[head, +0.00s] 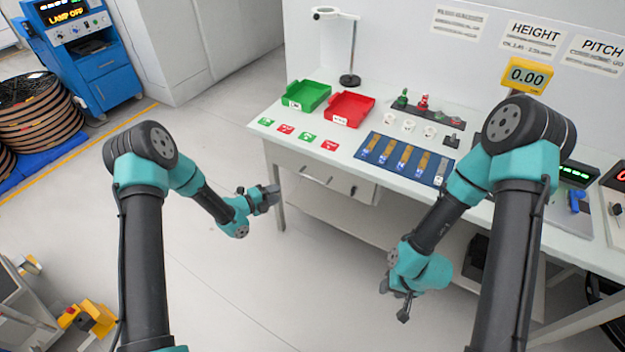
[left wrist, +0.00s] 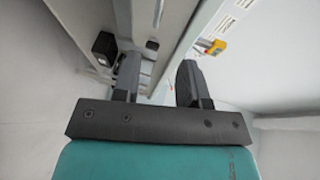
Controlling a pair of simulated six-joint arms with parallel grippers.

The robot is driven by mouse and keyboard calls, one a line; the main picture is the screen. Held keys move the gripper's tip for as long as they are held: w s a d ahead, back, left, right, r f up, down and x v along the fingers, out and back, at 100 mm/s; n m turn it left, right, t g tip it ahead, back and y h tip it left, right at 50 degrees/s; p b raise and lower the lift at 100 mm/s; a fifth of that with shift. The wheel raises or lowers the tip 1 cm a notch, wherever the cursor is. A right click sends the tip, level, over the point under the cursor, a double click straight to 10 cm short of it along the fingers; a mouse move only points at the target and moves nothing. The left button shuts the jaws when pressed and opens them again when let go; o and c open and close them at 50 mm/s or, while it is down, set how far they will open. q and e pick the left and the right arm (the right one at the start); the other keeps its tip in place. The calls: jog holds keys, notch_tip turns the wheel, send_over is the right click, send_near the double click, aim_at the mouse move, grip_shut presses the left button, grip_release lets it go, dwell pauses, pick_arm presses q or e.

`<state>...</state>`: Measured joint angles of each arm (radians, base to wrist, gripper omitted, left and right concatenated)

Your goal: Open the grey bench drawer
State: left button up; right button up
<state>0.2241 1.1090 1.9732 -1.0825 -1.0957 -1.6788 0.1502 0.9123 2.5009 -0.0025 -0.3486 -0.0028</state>
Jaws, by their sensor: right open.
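The grey bench drawer (head: 335,178) is under the left part of the white bench top in the head view. Its front looks flush with the bench, so it appears shut. It has a thin bar handle (head: 315,178) and a small dark lock to the right of the handle. My left gripper (head: 272,195) is left of the drawer front, apart from the handle. In the left wrist view its two fingers (left wrist: 158,80) stand apart with nothing held between them. My right gripper (head: 404,302) is open and empty, low in front of the bench.
On the bench top (head: 270,140) stand a green tray (head: 308,95), a red tray (head: 350,108), and a blue mat (head: 405,158) with several strips. A bench leg (head: 275,190) is close to my left gripper. The floor before the bench is clear.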

aim_at(311, 179)
pick_arm(q)
jog(key=x, duration=1.7)
jog(key=shift+w+d, duration=0.15)
jog(key=shift+c, duration=0.4)
grip_shut()
